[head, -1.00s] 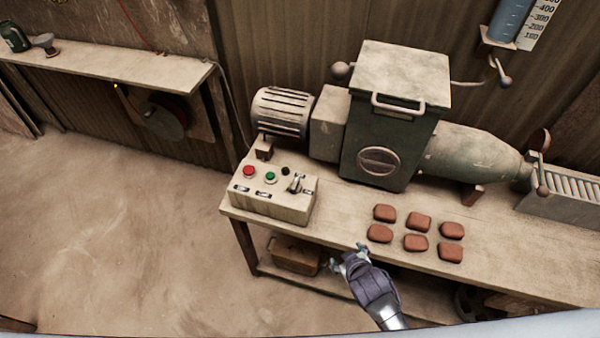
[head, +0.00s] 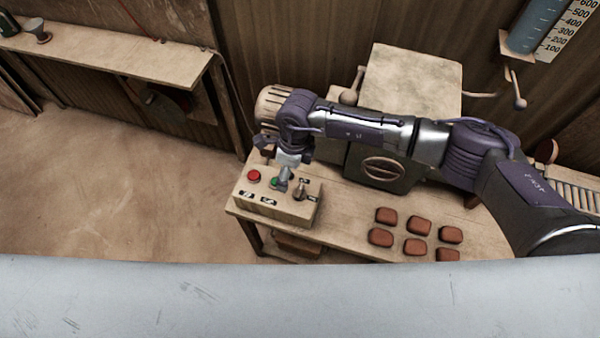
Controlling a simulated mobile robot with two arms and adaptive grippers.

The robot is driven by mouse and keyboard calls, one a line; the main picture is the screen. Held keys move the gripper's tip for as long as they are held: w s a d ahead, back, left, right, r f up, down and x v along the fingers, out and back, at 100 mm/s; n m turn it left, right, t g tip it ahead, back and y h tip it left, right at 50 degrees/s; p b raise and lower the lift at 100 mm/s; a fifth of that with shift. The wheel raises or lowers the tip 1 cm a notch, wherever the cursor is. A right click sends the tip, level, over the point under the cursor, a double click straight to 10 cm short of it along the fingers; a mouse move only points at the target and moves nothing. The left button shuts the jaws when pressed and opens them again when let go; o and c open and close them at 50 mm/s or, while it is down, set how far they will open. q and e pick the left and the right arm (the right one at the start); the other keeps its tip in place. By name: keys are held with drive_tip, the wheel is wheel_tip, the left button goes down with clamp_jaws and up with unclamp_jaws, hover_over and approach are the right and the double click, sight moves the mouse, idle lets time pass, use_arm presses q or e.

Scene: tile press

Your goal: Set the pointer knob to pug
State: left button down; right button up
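The control box (head: 275,207) stands at the left end of the bench. The pointer knob (head: 299,191) is on its top at the right, with small labels around it too small to read. I cannot tell which label it points at. A red button (head: 253,176) and a green button (head: 274,182) are to its left. My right gripper (head: 283,184) points down over the box, just left of the knob and partly covering the green button. It looks apart from the knob; its finger opening is too small to judge. My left gripper is not in view.
Several red-brown tiles (head: 418,226) lie on the bench (head: 345,211) right of the box. A shelf (head: 110,55) is at the far left. The floor left of the bench is clear.

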drive_tip(key=w+d+h, duration=0.1)
drive_tip(key=w+d, duration=0.1)
drive_tip(key=b, duration=0.4)
hover_over(299, 190)
drive_tip(key=shift+t, duration=0.4)
wheel_tip(299, 190, down, 6)
drive_tip(key=shift+s+d+r, duration=0.1)
drive_tip(key=shift+s, duration=0.05)
wheel_tip(299, 190, down, 7)
drive_tip(key=b, duration=0.4)
drive_tip(key=shift+f, duration=0.2)
drive_tip(key=c, duration=1.2)
drive_tip(key=shift+o, duration=0.2)
drive_tip(key=shift+b, duration=0.3)
